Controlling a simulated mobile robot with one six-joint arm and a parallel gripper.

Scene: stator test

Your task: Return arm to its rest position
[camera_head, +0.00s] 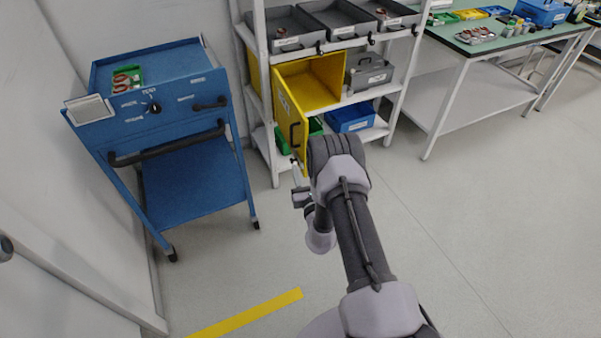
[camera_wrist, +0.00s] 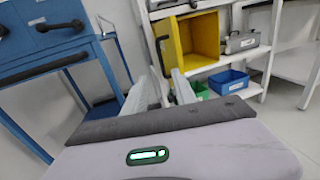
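My arm (camera_head: 355,235) stretches forward over the floor from the bottom of the head view. My gripper (camera_wrist: 161,78) shows in the wrist view with its two grey fingers apart and nothing seen between them. In the head view my gripper is small and partly hidden beside the wrist, just below the open door of the yellow cabinet. The yellow cabinet (camera_head: 318,84) stands on the shelf rack with its door swung outward and its inside empty. The door's black handle (camera_wrist: 162,43) appears beyond the fingertips in the wrist view. I cannot tell the exact gap.
A blue trolley (camera_head: 185,190) with a green tray and a black push bar stands at left. The rack (camera_head: 262,80) holds grey bins, a grey case (camera_head: 370,74) and a blue crate (camera_head: 350,118). A green-topped workbench (camera_head: 500,42) stands at right. Floor at right is clear.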

